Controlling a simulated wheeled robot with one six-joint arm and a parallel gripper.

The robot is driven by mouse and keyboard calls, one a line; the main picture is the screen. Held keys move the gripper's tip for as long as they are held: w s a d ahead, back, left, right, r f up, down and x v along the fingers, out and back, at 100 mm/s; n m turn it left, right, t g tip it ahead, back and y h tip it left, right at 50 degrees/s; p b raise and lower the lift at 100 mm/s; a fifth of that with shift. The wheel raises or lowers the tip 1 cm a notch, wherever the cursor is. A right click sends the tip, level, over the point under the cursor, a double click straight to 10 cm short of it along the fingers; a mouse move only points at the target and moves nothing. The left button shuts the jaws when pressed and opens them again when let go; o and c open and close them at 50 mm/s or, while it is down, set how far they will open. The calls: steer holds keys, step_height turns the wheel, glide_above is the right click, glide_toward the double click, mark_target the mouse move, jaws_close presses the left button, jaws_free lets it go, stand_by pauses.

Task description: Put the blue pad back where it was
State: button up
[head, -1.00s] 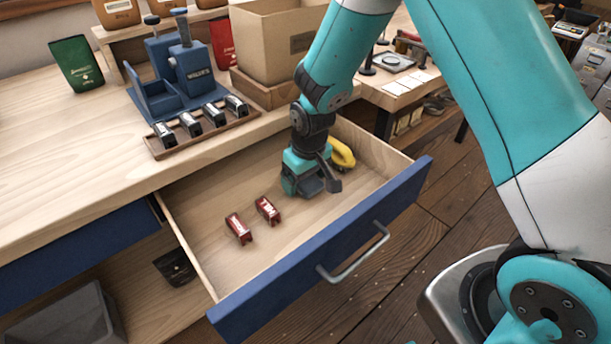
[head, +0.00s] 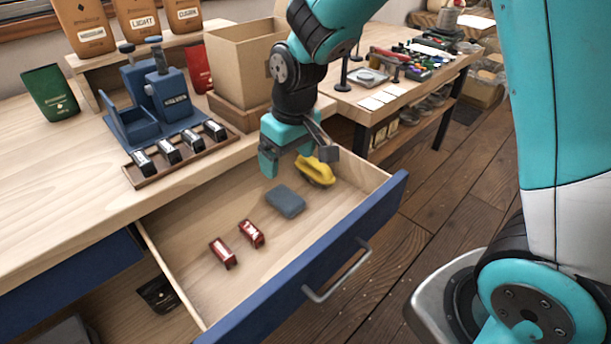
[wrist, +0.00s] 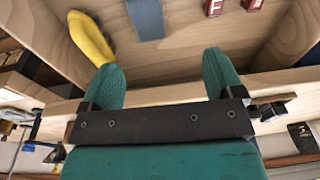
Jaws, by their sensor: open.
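The blue pad (head: 286,201) is a flat grey-blue block lying on the floor of the open drawer (head: 190,276). In the wrist view the pad (wrist: 146,18) shows at the top, beyond my fingertips. My gripper (head: 298,164) is open and empty above the drawer, higher than the pad and apart from it. In the wrist view its two teal fingers (wrist: 165,72) are spread with nothing between them.
In the drawer, a yellow object (head: 315,171) lies behind the pad, and two red blocks (head: 250,234) lie to its left. A blue machine (head: 158,105) and a rack of small blocks (head: 155,177) stand on the bench beside a cardboard box (head: 247,62).

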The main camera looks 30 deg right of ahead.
steer(key=s+a+r+n+y, duration=0.1)
steer(key=s+r, duration=0.2)
steer(key=s, duration=0.4)
steer(key=s+a+r+n+y, duration=0.1)
steer(key=s+r, duration=0.3)
steer(key=s, duration=0.3)
steer(key=s+a+r+n+g+y, duration=0.1)
steer(key=s+a+r, duration=0.1)
steer(key=s+r, duration=0.2)
steer(key=s, duration=0.3)
steer(key=shift+c, duration=0.4)
